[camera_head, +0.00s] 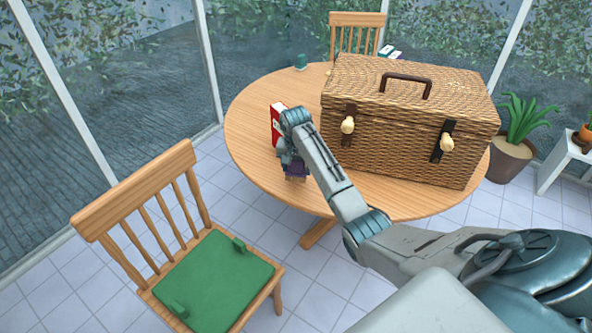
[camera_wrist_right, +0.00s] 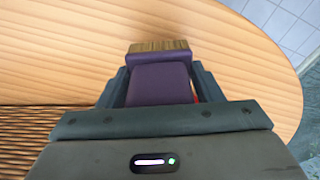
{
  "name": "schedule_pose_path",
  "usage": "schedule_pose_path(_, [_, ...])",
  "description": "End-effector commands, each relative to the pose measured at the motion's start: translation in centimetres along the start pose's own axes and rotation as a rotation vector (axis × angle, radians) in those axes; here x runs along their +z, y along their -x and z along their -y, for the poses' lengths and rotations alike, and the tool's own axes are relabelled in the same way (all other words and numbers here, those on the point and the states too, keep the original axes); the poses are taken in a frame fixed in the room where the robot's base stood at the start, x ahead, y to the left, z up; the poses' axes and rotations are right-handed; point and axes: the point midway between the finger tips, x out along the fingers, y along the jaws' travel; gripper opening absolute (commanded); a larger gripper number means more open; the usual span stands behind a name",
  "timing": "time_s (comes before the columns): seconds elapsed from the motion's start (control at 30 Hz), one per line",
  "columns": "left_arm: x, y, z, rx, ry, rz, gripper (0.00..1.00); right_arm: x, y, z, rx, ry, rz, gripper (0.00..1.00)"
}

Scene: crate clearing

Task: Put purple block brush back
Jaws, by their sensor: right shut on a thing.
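The purple block brush (camera_wrist_right: 158,83) is between the fingers of my right gripper (camera_wrist_right: 158,88) in the right wrist view, with its tan bristle end (camera_wrist_right: 159,46) pointing away from the wrist. In the head view the brush (camera_head: 296,169) shows as a small purple patch under my right gripper (camera_head: 291,160), near the left part of the table. My right gripper is shut on it. I cannot tell whether the brush touches the tabletop. My left gripper is in neither view.
A closed wicker hamper (camera_head: 400,140) fills the right of the round wooden table (camera_head: 248,122). A red and white box (camera_head: 277,122) stands just behind my right gripper. A chair with a green cushion (camera_head: 212,280) stands at front left.

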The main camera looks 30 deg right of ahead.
Motion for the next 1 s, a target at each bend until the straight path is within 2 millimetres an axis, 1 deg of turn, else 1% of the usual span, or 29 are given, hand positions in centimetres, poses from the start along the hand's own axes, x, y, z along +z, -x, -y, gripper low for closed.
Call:
schedule_pose_path(0.13, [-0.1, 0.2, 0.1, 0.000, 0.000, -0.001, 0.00, -1.8, -0.1, 0.6, 0.000, -0.001, 0.000, 0.30])
schedule_pose_path(0.2, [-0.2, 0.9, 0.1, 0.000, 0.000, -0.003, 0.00, -1.2, -1.8, 0.4, 0.004, 0.000, 0.004, 0.30])
schedule_pose_path(0.3, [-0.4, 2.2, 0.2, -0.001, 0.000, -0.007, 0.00, -1.3, -2.3, 0.5, 0.002, 0.000, 0.001, 0.30])
schedule_pose_path(0.4, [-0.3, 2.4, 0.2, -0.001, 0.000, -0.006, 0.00, -1.2, -3.0, 0.5, 0.001, 0.000, -0.001, 0.30])
schedule_pose_path(0.83, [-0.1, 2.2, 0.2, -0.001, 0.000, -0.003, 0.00, -1.1, -3.7, 0.5, 0.000, 0.000, 0.000, 0.30])
schedule_pose_path(0.87, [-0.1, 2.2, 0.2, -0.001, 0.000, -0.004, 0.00, -1.1, -3.7, 0.5, 0.000, 0.000, 0.000, 0.65])
schedule_pose_path(0.93, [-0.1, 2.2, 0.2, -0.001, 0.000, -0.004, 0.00, -1.1, -3.7, 0.5, 0.000, 0.000, 0.000, 0.79])
schedule_pose_path(0.97, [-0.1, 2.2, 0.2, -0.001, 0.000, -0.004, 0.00, -1.1, -3.7, 0.5, 0.000, 0.000, 0.000, 0.81])
schedule_pose_path(1.0, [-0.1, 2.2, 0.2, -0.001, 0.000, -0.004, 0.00, -1.1, -3.7, 0.5, 0.000, 0.000, 0.000, 0.81])
